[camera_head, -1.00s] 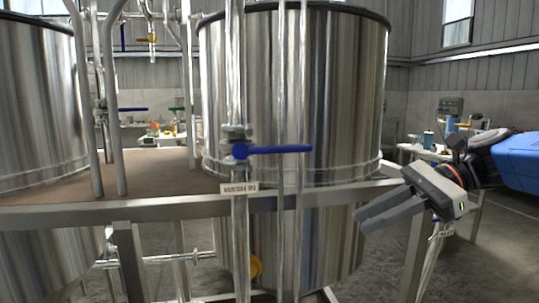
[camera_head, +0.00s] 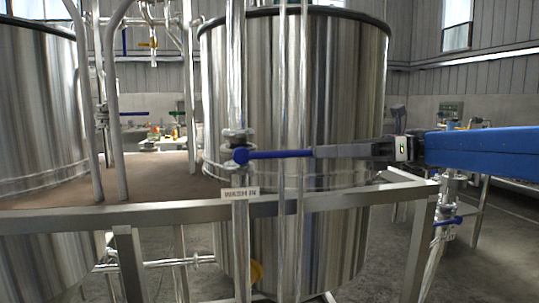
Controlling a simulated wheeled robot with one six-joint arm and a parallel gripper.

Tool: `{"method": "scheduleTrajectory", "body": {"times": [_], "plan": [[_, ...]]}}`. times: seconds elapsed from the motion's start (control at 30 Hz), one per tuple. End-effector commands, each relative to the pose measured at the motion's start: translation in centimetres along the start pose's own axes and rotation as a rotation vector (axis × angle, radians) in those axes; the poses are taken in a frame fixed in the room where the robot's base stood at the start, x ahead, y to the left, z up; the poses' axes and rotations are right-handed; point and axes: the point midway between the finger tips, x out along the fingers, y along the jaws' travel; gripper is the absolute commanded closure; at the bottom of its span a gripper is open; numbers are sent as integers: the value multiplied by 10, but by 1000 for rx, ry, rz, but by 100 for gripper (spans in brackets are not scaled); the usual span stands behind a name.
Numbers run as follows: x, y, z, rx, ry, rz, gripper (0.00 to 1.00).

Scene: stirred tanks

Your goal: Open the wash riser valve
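The valve with a blue lever handle (camera_head: 275,154) sits on a vertical steel pipe (camera_head: 240,210) in front of the right tank. A small plate reading "WASH IN" (camera_head: 241,193) is fixed below it. The lever lies horizontal, across its pipe, pointing right. My gripper (camera_head: 318,152) reaches in from the right, level with the lever. Its grey fingers lie in line with the lever, their tips at or right beside its free end. I see them nearly edge-on, so the gap between them and any grip on the lever are hidden.
A large steel tank (camera_head: 345,85) stands behind the lever. Thin vertical pipes (camera_head: 303,75) cross just behind the lever. A steel frame rail (camera_head: 330,199) runs below. Another blue-handled valve (camera_head: 448,221) is at lower right, and one (camera_head: 131,113) stands back left.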

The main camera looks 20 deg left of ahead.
Motion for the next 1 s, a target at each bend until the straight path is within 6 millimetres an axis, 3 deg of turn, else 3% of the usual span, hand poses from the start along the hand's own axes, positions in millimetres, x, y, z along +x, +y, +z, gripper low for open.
{"method": "scheduleTrajectory", "body": {"times": [0.6,1.0], "plan": [[98,0,0,-1,1,1,80],[117,0,0,-1,1,-1,80]]}}
